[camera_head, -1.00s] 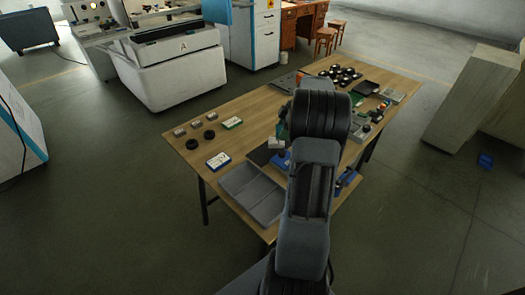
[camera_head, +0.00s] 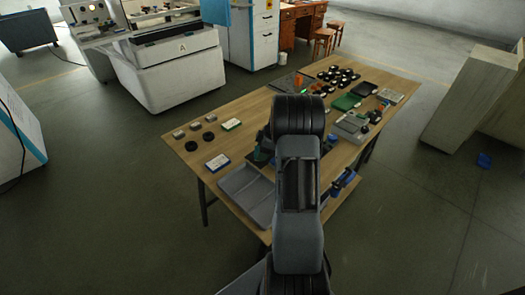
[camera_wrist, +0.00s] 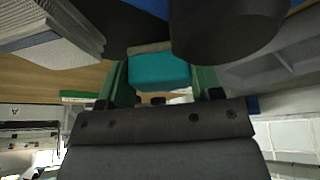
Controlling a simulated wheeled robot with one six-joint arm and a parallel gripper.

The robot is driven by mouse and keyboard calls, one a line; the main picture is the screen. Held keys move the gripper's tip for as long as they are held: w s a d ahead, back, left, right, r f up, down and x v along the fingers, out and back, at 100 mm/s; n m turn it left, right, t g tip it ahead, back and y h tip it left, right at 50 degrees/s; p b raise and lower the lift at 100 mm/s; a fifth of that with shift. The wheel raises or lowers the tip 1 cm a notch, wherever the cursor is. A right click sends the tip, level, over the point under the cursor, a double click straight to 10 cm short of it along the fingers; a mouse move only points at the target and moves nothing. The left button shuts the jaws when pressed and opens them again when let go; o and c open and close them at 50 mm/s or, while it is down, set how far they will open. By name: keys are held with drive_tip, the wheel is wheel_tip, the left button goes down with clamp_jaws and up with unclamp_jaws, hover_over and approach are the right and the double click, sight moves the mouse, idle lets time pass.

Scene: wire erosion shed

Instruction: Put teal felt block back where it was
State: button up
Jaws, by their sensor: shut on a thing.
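The teal felt block (camera_wrist: 158,69) sits between the two green fingers of my gripper (camera_wrist: 160,82) in the wrist view. My gripper is shut on it, with a finger along each side. In the head view my arm covers most of the gripper. Only a small green-teal patch shows left of the arm, above the table (camera_head: 180,153) near the grey tray. I cannot tell the block from the fingers there, nor whether it touches anything beneath.
The grey divided tray (camera_head: 232,184) lies at the table's front edge. A blue-white box (camera_head: 217,162), black rings (camera_head: 192,146) and a green-white box (camera_head: 231,124) are to the left. A green tray (camera_head: 347,102) and a grey device (camera_head: 350,127) stand to the right.

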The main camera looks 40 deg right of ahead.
drive_tip(key=shift+f, duration=0.25)
drive_tip(key=o, duration=0.8)
drive_tip(key=shift+o, duration=0.2)
drive_tip(key=shift+r, duration=0.2)
drive_tip(key=v, duration=1.1)
drive_tip(key=s+a+r+m+h, duration=0.1)
drive_tip(key=s+a+r+m, duration=0.15)
drive_tip(key=a, duration=0.65)
drive_tip(key=s+a+r+m+h, duration=0.15)
drive_tip(key=a+r, duration=0.25)
drive_tip(key=a, duration=0.5)
drive_tip(key=s+a+f+m+h, duration=0.1)
drive_tip(key=s+a+m, duration=0.5)
drive_tip(key=s+a, duration=0.4)
drive_tip(key=shift+s+a+f+m, duration=0.25)
drive_tip(key=shift+s+m, duration=0.05)
drive_tip(key=shift+s, duration=1.2)
